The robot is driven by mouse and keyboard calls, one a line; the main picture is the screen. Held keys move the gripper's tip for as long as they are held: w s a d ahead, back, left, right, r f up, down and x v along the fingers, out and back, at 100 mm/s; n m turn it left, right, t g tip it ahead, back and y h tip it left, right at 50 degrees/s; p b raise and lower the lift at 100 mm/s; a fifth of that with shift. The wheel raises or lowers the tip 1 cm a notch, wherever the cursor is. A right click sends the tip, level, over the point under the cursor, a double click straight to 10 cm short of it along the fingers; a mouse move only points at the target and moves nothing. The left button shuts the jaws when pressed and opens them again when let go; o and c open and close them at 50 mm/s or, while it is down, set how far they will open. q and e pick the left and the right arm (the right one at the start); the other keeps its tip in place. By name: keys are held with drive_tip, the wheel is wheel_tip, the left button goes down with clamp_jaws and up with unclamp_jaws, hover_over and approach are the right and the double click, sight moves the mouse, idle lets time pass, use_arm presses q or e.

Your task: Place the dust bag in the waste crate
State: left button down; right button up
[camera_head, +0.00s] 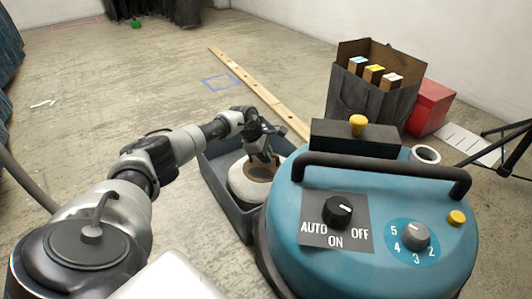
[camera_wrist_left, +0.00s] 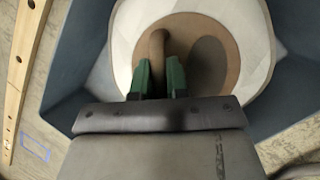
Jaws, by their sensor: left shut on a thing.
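The dust bag (camera_head: 240,184) is pale and rounded, with a brown collar plate. It sits within the walls of the open grey waste crate (camera_head: 213,178); I cannot tell whether it rests on the crate floor. My left gripper (camera_head: 262,152) is over the bag, pointing down. In the left wrist view, the green fingertips (camera_wrist_left: 159,80) are shut on a tan raised part of the collar, beside a dark round patch. The bag (camera_wrist_left: 254,35) fills the middle there, with the blue-grey crate (camera_wrist_left: 290,85) walls around it. My right gripper is not in view.
A blue vacuum-like machine (camera_head: 375,240) with knobs and a black handle stands close right of the crate. Behind are a dark bag of boxed items (camera_head: 365,95), a red box (camera_head: 430,108) and a wooden plank (camera_head: 255,88). The floor at left is mostly clear.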

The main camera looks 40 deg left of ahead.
use_arm(q)
drive_tip(key=shift+r, duration=0.2)
drive_tip(key=shift+f, duration=0.15)
drive_tip(key=c, duration=1.1)
unclamp_jaws()
drive_tip(key=p+v, duration=0.7)
drive_tip(key=v, duration=0.5)
drive_tip(key=shift+p, duration=0.4)
